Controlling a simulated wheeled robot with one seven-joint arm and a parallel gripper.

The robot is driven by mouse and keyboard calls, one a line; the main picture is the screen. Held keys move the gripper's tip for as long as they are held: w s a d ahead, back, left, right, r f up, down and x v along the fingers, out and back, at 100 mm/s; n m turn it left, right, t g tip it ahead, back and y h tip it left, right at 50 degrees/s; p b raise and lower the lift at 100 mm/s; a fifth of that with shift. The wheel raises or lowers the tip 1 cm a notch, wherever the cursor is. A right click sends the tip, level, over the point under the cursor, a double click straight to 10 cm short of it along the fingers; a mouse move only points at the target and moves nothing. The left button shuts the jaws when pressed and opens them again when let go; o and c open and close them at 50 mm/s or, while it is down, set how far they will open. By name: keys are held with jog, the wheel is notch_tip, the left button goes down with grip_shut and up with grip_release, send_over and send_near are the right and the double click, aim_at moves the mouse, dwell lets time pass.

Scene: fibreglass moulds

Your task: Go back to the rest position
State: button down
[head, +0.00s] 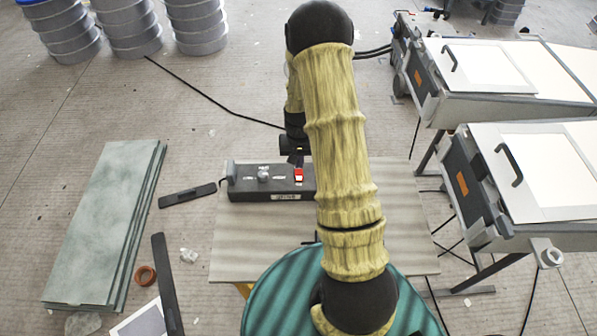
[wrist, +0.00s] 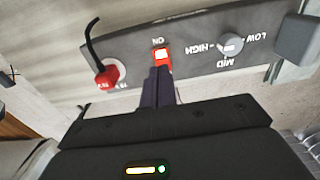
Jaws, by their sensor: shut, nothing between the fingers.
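My gripper (head: 297,158) hangs over the back edge of a dark control box (head: 258,190), with its fingers closed together and empty. In the wrist view the closed fingers (wrist: 160,70) end right at a red rocker switch (wrist: 163,53) labelled ON; I cannot tell whether they touch it. The switch (head: 299,175) also shows red in the head view. A grey knob (wrist: 231,46) with LOW, MID and HIGH marks sits on the same box. A red plug-like part (wrist: 107,73) with a black cord is at its other end.
The box stands on a pale board (head: 235,245). Stacked greenish panels (head: 105,220) lie at left, near dark bars (head: 187,195). Grey drums (head: 130,30) stand at the back left. Two white-topped machines (head: 485,70) fill the right. A teal corrugated round surface (head: 275,300) is in front.

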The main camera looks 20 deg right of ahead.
dwell(0.4)
jog(key=s+a+r+n+t, duration=0.1)
jog(key=s+a+r, duration=0.4)
jog(key=r, duration=0.5)
jog(key=s+a+r+n+t, duration=0.1)
jog(key=s+a+r+n, duration=0.2)
jog(key=s+r, duration=0.7)
jog(key=shift+s+a+r+n+t, duration=0.15)
jog(key=shift+a+r+n+t, duration=0.15)
jog(key=shift+a, duration=0.8)
dwell(0.4)
